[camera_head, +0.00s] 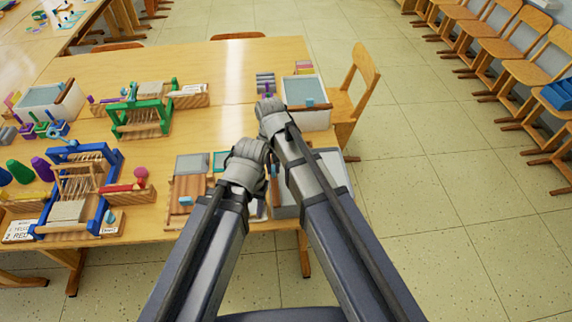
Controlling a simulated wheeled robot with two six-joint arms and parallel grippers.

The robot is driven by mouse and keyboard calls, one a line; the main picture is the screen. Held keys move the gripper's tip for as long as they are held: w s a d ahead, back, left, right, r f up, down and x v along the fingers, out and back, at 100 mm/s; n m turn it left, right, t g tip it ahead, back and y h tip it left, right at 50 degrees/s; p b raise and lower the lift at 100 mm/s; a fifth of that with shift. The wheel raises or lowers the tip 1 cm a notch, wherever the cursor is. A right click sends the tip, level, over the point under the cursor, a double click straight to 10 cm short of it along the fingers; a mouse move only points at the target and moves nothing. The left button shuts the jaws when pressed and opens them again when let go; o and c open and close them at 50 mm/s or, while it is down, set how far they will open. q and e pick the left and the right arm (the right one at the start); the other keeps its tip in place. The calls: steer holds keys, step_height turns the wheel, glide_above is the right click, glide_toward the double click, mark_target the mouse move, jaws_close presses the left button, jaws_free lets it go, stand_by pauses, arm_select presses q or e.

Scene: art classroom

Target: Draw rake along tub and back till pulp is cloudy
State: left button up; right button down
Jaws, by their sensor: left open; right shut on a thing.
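A grey-white tub (346,188) with greyish contents is at the table's near right corner, largely covered by my arms. My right gripper (268,106) is the upper one, beyond that tub's left side. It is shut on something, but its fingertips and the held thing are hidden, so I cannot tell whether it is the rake. My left gripper (254,152) is open, lower and left of the right one, beside the near tub. A second white tub (325,119) with blue-grey contents stands farther back, with a brown bar on its rim. How cloudy the near pulp is cannot be seen.
A wooden board (188,188) and a teal-framed screen (221,161) lie left of my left gripper. A wooden chair (353,98) stands beyond the right edge. The table's back middle (222,62) is clear.

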mark_target(272, 168)
steer(key=shift+a, duration=0.25)
steer(key=c, duration=0.8)
jaws_free()
steer(key=shift+c, duration=0.2)
step_height(272, 168, up, 8)
steer(key=p, duration=0.7)
steer(key=shift+f+p, duration=0.1)
steer(key=shift+p, duration=0.3)
